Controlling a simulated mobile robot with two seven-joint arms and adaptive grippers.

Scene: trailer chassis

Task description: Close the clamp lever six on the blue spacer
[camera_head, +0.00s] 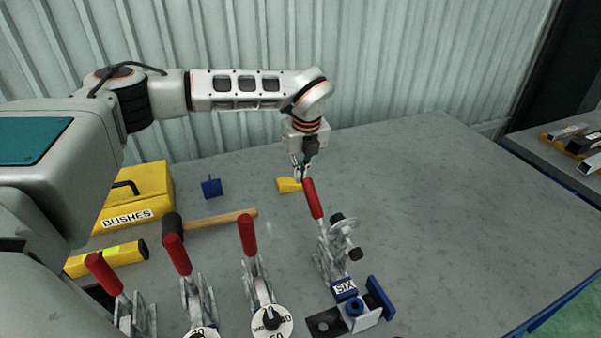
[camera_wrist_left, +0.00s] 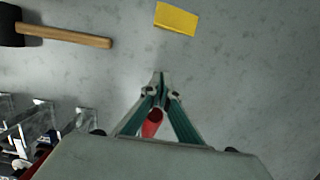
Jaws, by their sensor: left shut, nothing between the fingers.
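My left gripper (camera_head: 301,174) is shut and empty, pointing down close to the upper end of the rightmost clamp's red lever (camera_head: 313,198). In the left wrist view, the fingers (camera_wrist_left: 160,78) meet at their tips, and the red lever end (camera_wrist_left: 152,123) shows beneath them; I cannot tell whether they touch. The lever stands up, tilted, above its metal clamp (camera_head: 330,258). A blue label (camera_head: 344,290) at the clamp's front reads SIX, upside down. Blue parts, likely the spacer (camera_head: 380,298), sit beside it over a dark plate. My right gripper is not in view.
Several other red-handled clamps stand to the left, such as one (camera_head: 248,235) by a round dial (camera_head: 271,321). A hammer (camera_head: 215,220), yellow BUSHES box (camera_head: 140,195), blue block (camera_head: 211,187) and yellow block (camera_head: 288,185) lie behind. The table's right side is clear.

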